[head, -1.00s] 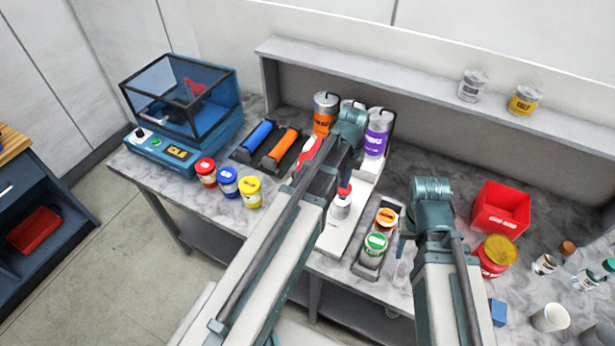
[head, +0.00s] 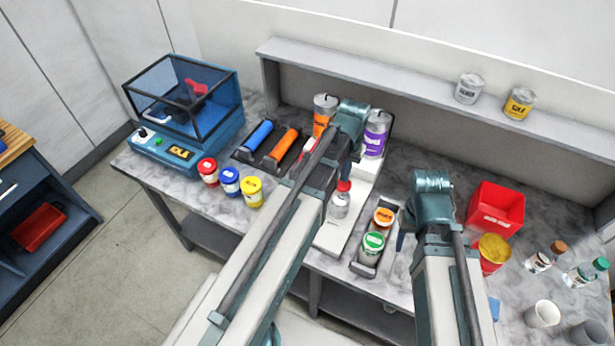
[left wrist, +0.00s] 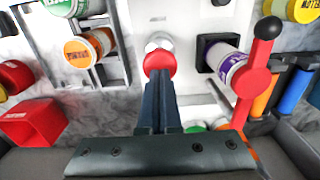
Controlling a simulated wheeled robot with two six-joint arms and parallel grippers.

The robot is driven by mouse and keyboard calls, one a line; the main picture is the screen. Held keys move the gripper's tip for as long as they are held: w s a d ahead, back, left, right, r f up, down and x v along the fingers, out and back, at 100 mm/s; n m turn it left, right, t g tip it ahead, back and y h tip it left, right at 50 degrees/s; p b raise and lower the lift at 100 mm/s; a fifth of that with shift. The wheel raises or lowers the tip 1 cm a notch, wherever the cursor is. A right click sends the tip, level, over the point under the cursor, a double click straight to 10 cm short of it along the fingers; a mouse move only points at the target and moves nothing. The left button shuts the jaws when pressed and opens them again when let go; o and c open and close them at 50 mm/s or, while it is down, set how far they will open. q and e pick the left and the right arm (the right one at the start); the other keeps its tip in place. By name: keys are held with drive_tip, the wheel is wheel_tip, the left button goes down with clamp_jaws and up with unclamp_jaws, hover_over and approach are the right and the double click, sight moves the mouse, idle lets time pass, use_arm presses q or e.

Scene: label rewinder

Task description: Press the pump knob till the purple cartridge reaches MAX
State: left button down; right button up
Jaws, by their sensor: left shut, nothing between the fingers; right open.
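The red pump knob (head: 344,186) sits on a small pale pump body (head: 339,206) on the white machine base (head: 333,236). In the left wrist view the knob (left wrist: 160,63) lies right at the tips of my left gripper (left wrist: 160,82), which is shut and empty. Whether the tips touch the knob I cannot tell. The purple cartridge (head: 375,138) stands upright behind the pump; it also shows in the left wrist view (left wrist: 222,62). No MAX mark or level can be read. My right gripper (head: 404,224) is open, right of the can rack.
A red lever with a black ball (left wrist: 262,60) stands beside the purple cartridge. A rack holds an orange can (head: 383,217) and a green can (head: 372,244). A red bin (head: 495,208) is at right. Red, blue and yellow cans (head: 251,192) stand at left.

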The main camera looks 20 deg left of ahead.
use_arm(q)
drive_tip(key=shift+f, duration=0.15)
idle(0.5)
drive_tip(key=shift+f+b, duration=1.55)
drive_tip(key=shift+b, duration=0.15)
drive_tip(key=shift+f, duration=0.15)
wheel_tip(320, 180, up, 4)
drive_tip(key=p, duration=0.3)
drive_tip(key=shift+f, duration=0.1)
drive_tip(key=shift+f, duration=0.1)
idle(0.5)
drive_tip(key=shift+f+b, duration=1.5)
drive_tip(key=shift+f, duration=0.25)
